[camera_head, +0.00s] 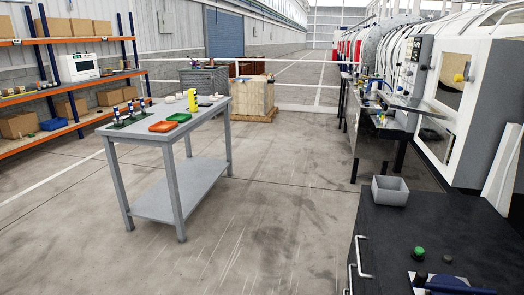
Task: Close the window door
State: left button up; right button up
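A white machine cabinet (492,95) stands at the right edge. I take this panel to be the window door. It is seen at a steep angle, and I cannot tell whether it stands ajar or flush. A small dark handle (448,138) shows low on the panel. Neither of my grippers is in view.
A black cabinet (405,230) with a grey bin (390,190) and a green button (419,253) fills the lower right. A grey table (195,185) with trays stands left of centre. Shelves (60,90) line the left wall. The floor (285,185) between is clear.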

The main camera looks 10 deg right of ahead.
aim_at(408, 108)
jog(key=i+z, duration=0.15)
jog(key=i, duration=0.25)
jog(key=i+j+z, duration=0.15)
jog(key=i, duration=0.3)
jog(key=i+j+z, duration=0.1)
jog(key=i, duration=0.3)
jog(key=i+j+z, duration=0.15)
jog(key=i, duration=0.25)
jog(key=j, duration=0.1)
